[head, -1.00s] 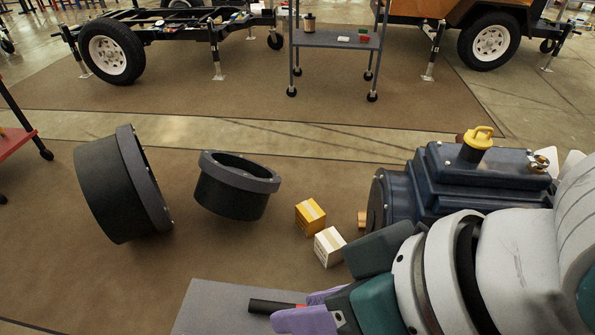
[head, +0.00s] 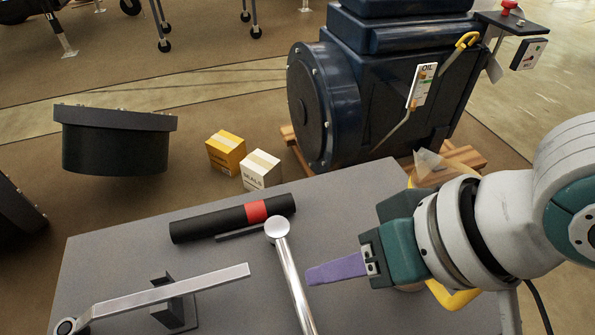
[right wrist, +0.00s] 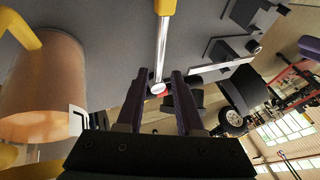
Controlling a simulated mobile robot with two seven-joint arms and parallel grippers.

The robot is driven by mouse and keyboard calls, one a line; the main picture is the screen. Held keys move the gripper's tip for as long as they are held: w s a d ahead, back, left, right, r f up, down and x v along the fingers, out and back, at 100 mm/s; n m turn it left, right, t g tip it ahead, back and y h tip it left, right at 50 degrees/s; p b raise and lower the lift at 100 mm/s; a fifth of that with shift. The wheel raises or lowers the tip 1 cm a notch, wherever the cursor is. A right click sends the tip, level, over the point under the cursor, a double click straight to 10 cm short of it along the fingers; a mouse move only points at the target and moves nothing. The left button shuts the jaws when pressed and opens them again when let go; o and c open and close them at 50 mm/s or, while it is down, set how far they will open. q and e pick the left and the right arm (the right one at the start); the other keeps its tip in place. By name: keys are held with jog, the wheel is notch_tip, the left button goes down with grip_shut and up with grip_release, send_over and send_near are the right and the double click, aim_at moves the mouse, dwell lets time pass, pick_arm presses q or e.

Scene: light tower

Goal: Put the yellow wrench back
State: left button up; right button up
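A chrome tool with a round head (head: 278,230) lies on the grey table, its shaft running out of the bottom of the head view. In the right wrist view this wrench (right wrist: 162,50) has a yellow handle (right wrist: 165,6). My right gripper (head: 335,270) has its purple fingers just right of the chrome shaft. In the right wrist view its two fingers (right wrist: 160,75) are apart, with the round head showing beyond the gap; contact cannot be told. A second silver wrench (head: 165,297) rests across a dark bracket (head: 175,305) at the left. My left gripper is not identifiable.
A black cylinder with a red band (head: 235,218) lies behind the wrench on the grey table (head: 120,248). A dark blue engine (head: 385,90) stands beyond. A yellow box (head: 226,150) and a white box (head: 261,170) sit beyond the table edge. A brown cylinder (right wrist: 40,90) is near my right gripper.

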aim_at(297, 281)
jog(key=b+x, duration=0.1)
jog(key=x, duration=0.2)
jog(key=shift+w+a+f+b, duration=0.15)
jog(key=shift+f+b, duration=0.05)
jog(key=shift+b, duration=0.2)
pick_arm(q)
notch_tip(297, 281, down, 7)
jog(key=b, duration=0.4)
jog(key=shift+d+f+b, duration=0.1)
jog(key=shift+b, duration=0.2)
pick_arm(e)
jog(key=x, duration=0.5)
pick_arm(q)
jog(key=shift+f, duration=0.1)
pick_arm(e)
jog(key=shift+f, duration=0.2)
jog(key=shift+r, duration=0.15)
grip_shut()
